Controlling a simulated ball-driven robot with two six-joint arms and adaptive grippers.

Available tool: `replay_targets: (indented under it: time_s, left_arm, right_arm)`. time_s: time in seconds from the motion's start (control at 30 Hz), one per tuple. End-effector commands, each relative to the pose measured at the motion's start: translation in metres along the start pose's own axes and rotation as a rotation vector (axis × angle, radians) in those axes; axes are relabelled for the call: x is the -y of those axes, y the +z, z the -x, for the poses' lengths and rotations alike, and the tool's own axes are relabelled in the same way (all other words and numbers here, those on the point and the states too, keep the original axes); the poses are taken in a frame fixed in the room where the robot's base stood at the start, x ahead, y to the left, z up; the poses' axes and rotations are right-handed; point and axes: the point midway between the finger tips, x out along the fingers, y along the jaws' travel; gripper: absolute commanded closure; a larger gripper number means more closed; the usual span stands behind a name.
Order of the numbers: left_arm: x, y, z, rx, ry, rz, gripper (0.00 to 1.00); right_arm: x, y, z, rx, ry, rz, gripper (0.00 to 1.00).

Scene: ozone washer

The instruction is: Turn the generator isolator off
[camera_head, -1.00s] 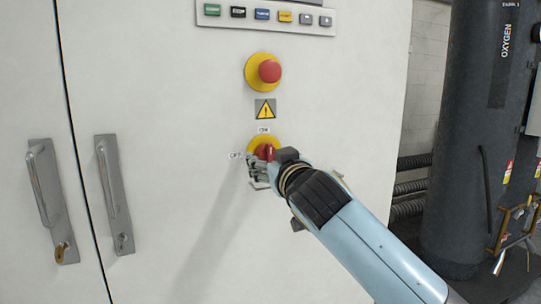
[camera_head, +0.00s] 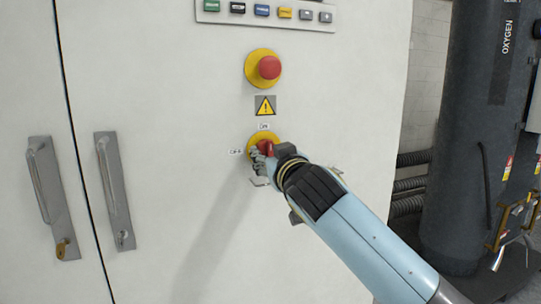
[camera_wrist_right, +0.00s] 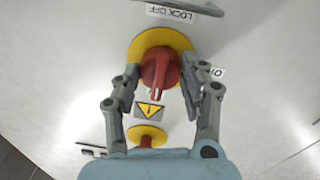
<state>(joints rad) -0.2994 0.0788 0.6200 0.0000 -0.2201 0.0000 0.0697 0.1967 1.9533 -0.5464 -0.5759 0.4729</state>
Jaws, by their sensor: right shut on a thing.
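The generator isolator is a red rotary handle (camera_wrist_right: 158,68) on a yellow round plate (camera_wrist_right: 135,46), low on the white cabinet front. In the head view its yellow plate (camera_head: 254,141) is partly hidden behind my right gripper (camera_head: 265,155). The right gripper (camera_wrist_right: 160,82) has one finger on each side of the handle and is shut on it. The white-marked end of the handle points toward the warning sign and the ON label (camera_head: 264,127). An OFF label (camera_head: 236,152) sits to the left of the plate. My left gripper is not in view.
A red emergency button (camera_head: 269,67) on yellow and a warning sign (camera_head: 265,105) are above the isolator. A button row (camera_head: 262,14) is at the top. Two door handles (camera_head: 114,190) are at left. A dark oxygen tank (camera_head: 465,150) stands at right.

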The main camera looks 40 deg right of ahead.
Motion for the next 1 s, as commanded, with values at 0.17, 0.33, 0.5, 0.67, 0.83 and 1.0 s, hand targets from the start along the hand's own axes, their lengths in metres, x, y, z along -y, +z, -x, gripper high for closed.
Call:
replay_targets:
  time_s: [0.17,0.33,0.5,0.67,0.83,1.0]
  left_arm:
    - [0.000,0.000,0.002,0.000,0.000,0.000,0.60]
    - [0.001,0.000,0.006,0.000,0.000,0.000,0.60]
    - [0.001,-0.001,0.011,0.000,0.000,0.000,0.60]
    - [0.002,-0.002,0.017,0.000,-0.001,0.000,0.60]
    - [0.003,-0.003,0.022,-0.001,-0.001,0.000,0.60]
    - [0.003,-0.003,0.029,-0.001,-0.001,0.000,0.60]
  right_arm:
    - [0.000,0.000,0.000,-0.002,0.001,0.046,0.89]
    - [0.000,-0.001,0.000,-0.010,0.002,0.146,0.89]
    - [-0.001,0.000,0.000,-0.019,0.003,0.290,0.89]
    - [-0.001,0.000,0.000,-0.029,0.005,0.442,0.89]
    - [-0.001,0.000,0.000,-0.040,0.008,0.604,0.89]
    - [-0.002,0.000,0.000,-0.052,0.010,0.765,0.89]
